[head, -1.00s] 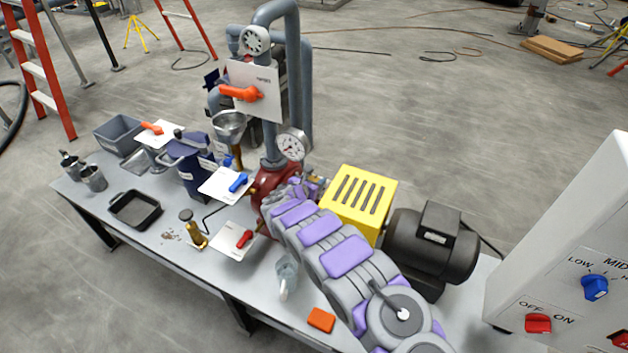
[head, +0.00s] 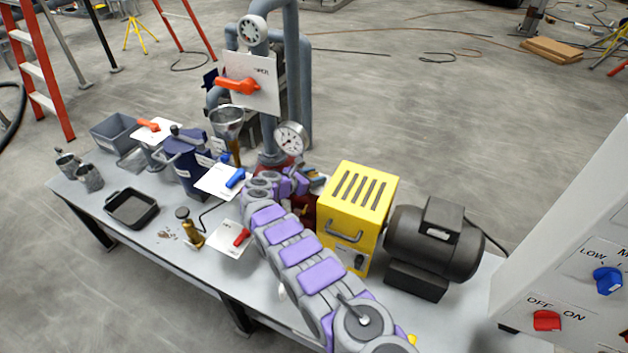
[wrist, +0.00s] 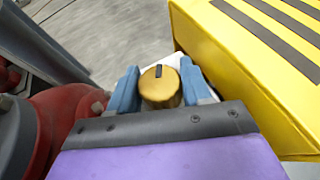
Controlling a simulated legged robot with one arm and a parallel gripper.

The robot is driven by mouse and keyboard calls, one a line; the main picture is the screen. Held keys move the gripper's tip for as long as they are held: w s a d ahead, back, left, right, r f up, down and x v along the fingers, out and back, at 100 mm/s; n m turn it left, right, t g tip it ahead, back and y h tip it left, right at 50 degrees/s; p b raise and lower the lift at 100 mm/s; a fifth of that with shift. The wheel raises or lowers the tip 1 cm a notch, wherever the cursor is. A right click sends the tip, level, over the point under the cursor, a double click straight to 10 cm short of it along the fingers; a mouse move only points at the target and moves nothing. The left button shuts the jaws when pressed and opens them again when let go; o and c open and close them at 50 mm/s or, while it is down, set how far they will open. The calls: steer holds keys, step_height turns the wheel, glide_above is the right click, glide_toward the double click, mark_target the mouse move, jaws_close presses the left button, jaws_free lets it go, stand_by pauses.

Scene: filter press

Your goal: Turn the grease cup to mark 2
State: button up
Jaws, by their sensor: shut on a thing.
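The grease cup (wrist: 160,92) is a round brass cap with a dark pointer mark on top, seen in the wrist view. The mark sits at the cap's far edge, pointing roughly away from my wrist. My gripper (wrist: 160,90) is shut on the cap, one blue finger on each side. A white plate (wrist: 160,61) shows partly behind the cap; any marks on it cannot be read. In the head view my gripper (head: 312,179) is between the red pump and the yellow guard; the cup cannot be made out there.
The yellow slotted guard (head: 358,203) stands close to the right of my gripper. The red pump body (wrist: 60,118) is close on the left. A pressure gauge (head: 291,139) and grey pipes rise behind. The black motor (head: 432,243) is further right.

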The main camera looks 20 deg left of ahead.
steer(key=shift+a+r, duration=0.2)
steer(key=shift+a, duration=0.05)
steer(key=o, duration=1)
steer(key=shift+a+f, duration=0.1)
steer(key=shift+f, duration=0.1)
steer(key=shift+c, duration=0.2)
steer(key=shift+r, duration=0.1)
steer(key=shift+s+r, duration=0.1)
steer(key=shift+s, duration=0.15)
steer(key=p+v, duration=0.3)
steer(key=v, duration=1.3)
steer(key=shift+s+a, duration=0.25)
steer(key=shift+a, duration=0.05)
steer(key=shift+r, duration=0.1)
